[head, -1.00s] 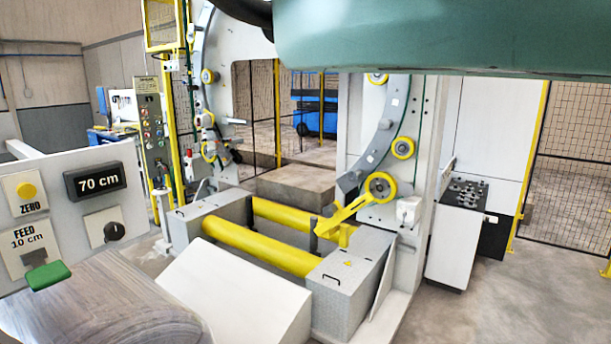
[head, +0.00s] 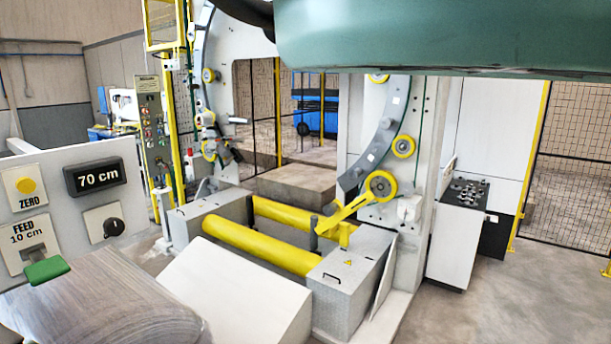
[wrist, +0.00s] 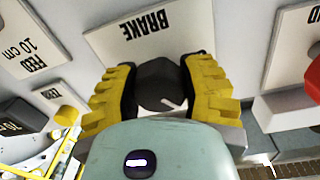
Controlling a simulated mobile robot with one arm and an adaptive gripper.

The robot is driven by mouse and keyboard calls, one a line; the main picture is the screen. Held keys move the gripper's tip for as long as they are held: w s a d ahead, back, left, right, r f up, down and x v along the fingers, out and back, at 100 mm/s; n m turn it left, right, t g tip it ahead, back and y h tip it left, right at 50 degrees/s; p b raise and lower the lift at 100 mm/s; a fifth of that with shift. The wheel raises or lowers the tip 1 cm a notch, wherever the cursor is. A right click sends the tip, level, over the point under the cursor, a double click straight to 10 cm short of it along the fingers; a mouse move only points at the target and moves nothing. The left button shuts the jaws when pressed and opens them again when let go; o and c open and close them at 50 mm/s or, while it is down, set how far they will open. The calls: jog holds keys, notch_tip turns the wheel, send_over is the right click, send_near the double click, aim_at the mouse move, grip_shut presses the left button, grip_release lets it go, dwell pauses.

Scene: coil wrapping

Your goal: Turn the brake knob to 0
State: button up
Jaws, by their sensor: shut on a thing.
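The brake knob (wrist: 158,78) is dark, with a white pointer line that slants to the lower right in the wrist view. It sits in front of a white plate (wrist: 150,32) marked BRAKE, which appears upside down. My gripper (wrist: 160,85) has yellow ribbed fingers with black inner pads. They are shut on the knob, one on each side. No scale number shows around the knob; part of the plate is hidden by the knob and fingers. Neither the brake knob nor my gripper shows in the head view.
Beside the brake plate are a FEED plate (wrist: 30,40) and a red button (wrist: 313,82). The head view shows a 70 cm display (head: 95,178), a yellow ZERO button (head: 26,186), a green lever handle (head: 47,271) and another dark knob (head: 113,228). Yellow rollers (head: 262,246) stand beyond.

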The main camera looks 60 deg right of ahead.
jog(key=n+b, duration=0.3)
jog(key=n, duration=0.2)
jog(key=shift+f, duration=0.1)
jog(key=n+b, duration=0.1)
jog(key=n, duration=0.4)
jog(key=shift+n, duration=0.4)
jog(key=o, duration=1.2)
notch_tip(320, 180, up, 10)
jog(key=shift+r, duration=0.1)
jog(key=shift+o, duration=0.3)
